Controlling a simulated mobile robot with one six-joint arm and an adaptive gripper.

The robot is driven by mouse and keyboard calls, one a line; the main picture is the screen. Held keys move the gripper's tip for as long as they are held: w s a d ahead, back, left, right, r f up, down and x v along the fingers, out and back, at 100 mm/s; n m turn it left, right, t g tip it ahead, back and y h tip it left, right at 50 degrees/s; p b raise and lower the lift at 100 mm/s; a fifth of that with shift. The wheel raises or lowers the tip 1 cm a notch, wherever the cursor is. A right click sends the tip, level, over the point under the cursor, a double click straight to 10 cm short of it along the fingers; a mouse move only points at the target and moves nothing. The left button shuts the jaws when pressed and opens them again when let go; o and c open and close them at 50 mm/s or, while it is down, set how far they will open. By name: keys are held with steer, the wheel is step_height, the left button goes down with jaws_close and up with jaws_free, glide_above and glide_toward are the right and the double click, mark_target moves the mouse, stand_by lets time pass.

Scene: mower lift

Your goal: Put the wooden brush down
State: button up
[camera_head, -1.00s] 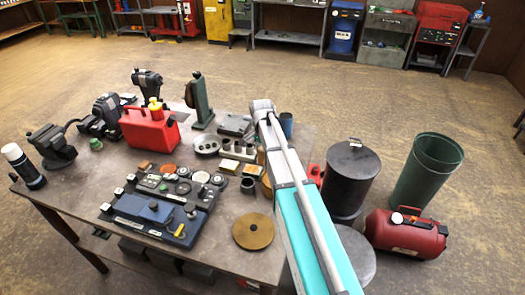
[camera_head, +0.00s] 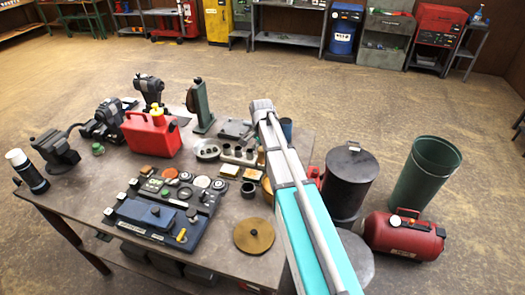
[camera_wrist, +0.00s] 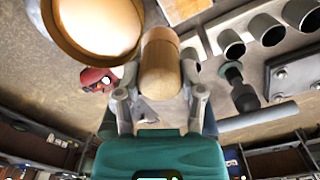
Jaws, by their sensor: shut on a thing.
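The wooden brush (camera_wrist: 160,65) shows in the wrist view as a pale, rounded wooden body. My gripper (camera_wrist: 160,98) is shut on it, with one finger on each side. The brush's far end and any bristles are hidden or out of view, so I cannot tell whether it touches anything. In the head view my arm stretches over the right side of the workbench (camera_head: 85,188), and I cannot make out the gripper or the brush there.
In the wrist view a round tan-rimmed bowl (camera_wrist: 62,38) lies close left of the brush, and a row of metal cups (camera_wrist: 268,28) is at the right. The bench holds a red can (camera_head: 150,138), a blue tray unit (camera_head: 150,218) and a brown disc (camera_head: 254,236).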

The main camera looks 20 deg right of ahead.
stand_by(0.4)
steer(key=shift+f+b, duration=0.75)
steer(key=shift+f, duration=0.05)
steer(key=shift+a+r, duration=0.1)
steer(key=shift+a, duration=0.05)
